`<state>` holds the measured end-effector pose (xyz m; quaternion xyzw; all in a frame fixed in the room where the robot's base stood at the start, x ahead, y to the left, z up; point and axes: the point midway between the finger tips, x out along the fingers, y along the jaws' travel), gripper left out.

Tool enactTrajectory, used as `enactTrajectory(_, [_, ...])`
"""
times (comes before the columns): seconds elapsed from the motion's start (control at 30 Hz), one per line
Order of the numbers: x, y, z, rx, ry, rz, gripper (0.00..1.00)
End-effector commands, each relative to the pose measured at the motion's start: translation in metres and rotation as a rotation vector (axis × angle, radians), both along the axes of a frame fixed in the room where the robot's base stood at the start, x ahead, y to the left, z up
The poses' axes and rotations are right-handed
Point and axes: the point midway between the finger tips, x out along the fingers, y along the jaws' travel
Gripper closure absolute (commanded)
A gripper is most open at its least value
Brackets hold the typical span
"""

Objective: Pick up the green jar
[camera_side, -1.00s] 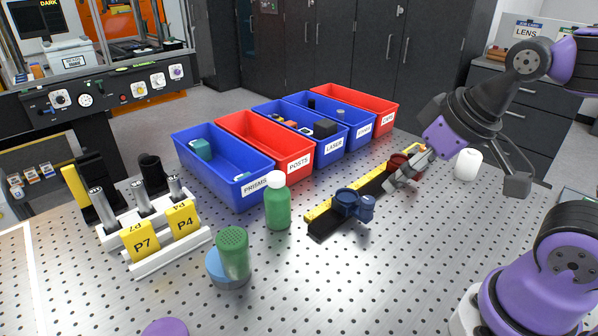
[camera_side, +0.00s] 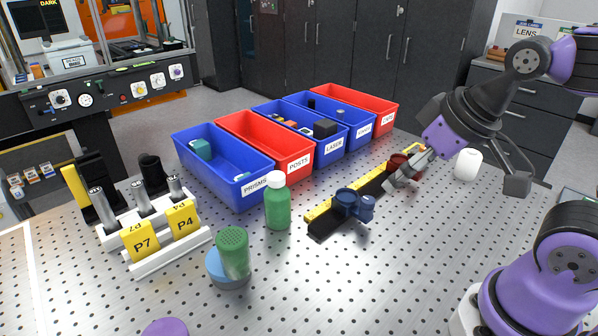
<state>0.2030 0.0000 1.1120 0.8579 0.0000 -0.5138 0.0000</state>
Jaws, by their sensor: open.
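A green jar with a white cap (camera_side: 277,207) stands upright on the perforated table, in front of the blue bin marked PRISMS. A second green container, a cylinder with a dotted top (camera_side: 233,254), stands at a blue round piece (camera_side: 222,277) nearer the camera. My gripper (camera_side: 394,184) is open, pointing down and left, at the far part of the rail near a dark red mount (camera_side: 401,164). It is well to the right of both green containers and apart from them. Whether its fingers touch the mount cannot be told.
A black and yellow rail (camera_side: 324,220) carries a blue mount (camera_side: 350,203). Blue and red bins (camera_side: 287,172) stand in a row behind. A white holder marked P7 and P4 (camera_side: 150,265) is at left. A white cylinder (camera_side: 467,164) stands at right. The front middle table is clear.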

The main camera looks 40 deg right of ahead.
Motion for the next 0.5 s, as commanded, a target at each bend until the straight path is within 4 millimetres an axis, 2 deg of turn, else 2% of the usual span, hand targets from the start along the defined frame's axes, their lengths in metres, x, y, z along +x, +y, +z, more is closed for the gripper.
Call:
enactTrajectory(0.37, [0.002,0.002,0.001,-0.002,0.001,0.014,0.09])
enactTrajectory(0.5, [0.025,0.022,0.003,-0.014,0.007,0.174,0.09])
